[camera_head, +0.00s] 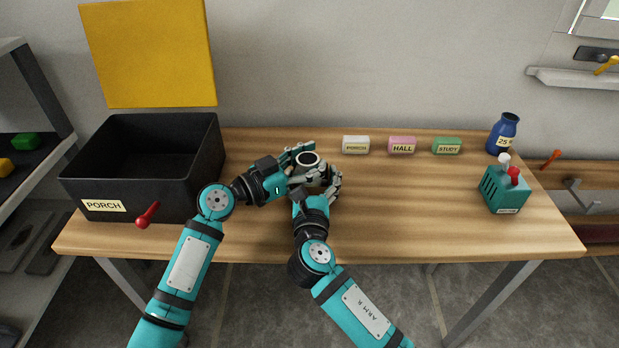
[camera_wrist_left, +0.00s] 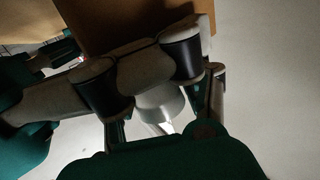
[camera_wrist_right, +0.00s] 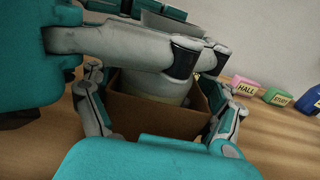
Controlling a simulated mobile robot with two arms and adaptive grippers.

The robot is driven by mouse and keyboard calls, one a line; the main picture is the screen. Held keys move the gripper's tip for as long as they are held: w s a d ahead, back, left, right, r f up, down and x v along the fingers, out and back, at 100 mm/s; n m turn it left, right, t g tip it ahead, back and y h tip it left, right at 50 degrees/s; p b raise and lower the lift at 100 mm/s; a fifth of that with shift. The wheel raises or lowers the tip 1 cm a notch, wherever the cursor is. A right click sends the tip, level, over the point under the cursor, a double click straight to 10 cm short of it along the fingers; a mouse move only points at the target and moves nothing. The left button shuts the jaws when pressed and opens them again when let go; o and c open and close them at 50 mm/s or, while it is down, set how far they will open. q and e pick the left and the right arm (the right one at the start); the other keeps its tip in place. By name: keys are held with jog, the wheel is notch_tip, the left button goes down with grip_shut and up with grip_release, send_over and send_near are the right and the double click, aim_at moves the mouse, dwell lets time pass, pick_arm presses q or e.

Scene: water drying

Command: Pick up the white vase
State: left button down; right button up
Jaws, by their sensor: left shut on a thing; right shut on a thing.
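The white vase shows its round dark mouth (camera_head: 307,159) in the head view, left of the table's middle. My left gripper (camera_head: 300,163) is shut on it from the left, near its top. In the left wrist view its pale body (camera_wrist_left: 160,106) shows between the fingers. My right gripper (camera_head: 318,182) is close in front and lower. In the right wrist view its fingers flank a brown open box (camera_wrist_right: 155,112), with the vase's pale body (camera_wrist_right: 158,86) standing in it. The finger contacts and the vase's base are hidden.
A black bin (camera_head: 190,185) labelled PORCH stands at the left. White (camera_head: 356,145), pink (camera_head: 402,145) and green (camera_head: 447,146) label blocks line the back. A blue jar (camera_head: 503,134) and a teal box (camera_head: 504,190) stand at the right. The table's right-centre is clear.

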pick_arm(q)
jog(key=shift+a, duration=0.1)
pick_arm(e)
jog(key=shift+w+d, duration=0.15)
jog(key=shift+d, duration=0.15)
pick_arm(q)
jog(key=shift+r, duration=0.3)
notch_tip(320, 180, up, 9)
jog(key=shift+f, duration=0.1)
pick_arm(e)
jog(key=shift+f, duration=0.15)
pick_arm(q)
jog(key=shift+r, duration=0.4)
pick_arm(e)
jog(key=shift+a, duration=0.1)
jog(key=o, duration=1)
jog(key=shift+s, duration=0.2)
